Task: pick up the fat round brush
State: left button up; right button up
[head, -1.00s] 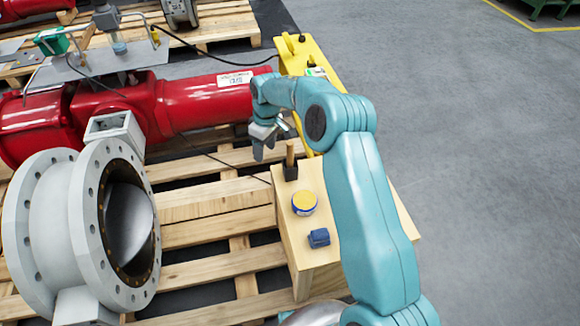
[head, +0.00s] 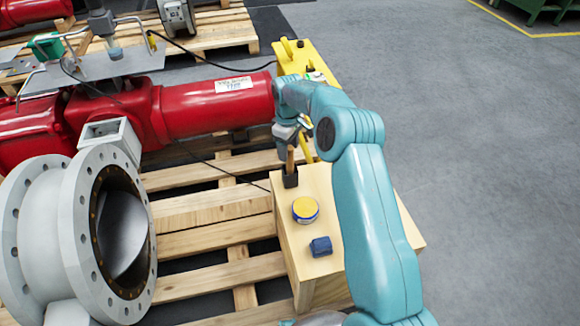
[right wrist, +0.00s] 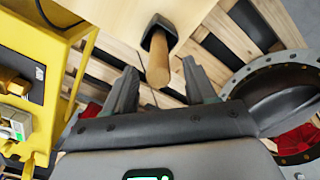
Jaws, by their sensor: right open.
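The fat round brush (head: 291,161) stands upright at the far left corner of a wooden box, with a dark lower part and a wooden handle pointing up. In the right wrist view its handle (right wrist: 158,62) points toward the camera, between the fingertips in the picture and a little beyond them. My right gripper (head: 292,143) is open and empty, close above the brush. Its two fingers (right wrist: 158,84) show apart in the right wrist view. I cannot tell whether a finger touches the handle. My left gripper is not in view.
The wooden box (head: 335,268) also carries a yellow-lidded round tin (head: 305,209) and a blue block-like item (head: 321,246). A yellow stand (head: 293,55) is behind it. A red actuator (head: 205,108) and grey valve (head: 75,235) lie left on pallets. Grey floor is clear at right.

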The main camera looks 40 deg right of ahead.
aim_at(290, 158)
jog(key=f, duration=0.5)
jog(key=shift+s+d, duration=0.1)
jog(key=shift+s, duration=0.15)
grip_shut()
jog(key=shift+r, duration=0.1)
notch_tip(290, 158, up, 20)
jog(key=p, duration=0.2)
jog(key=shift+p, duration=0.4)
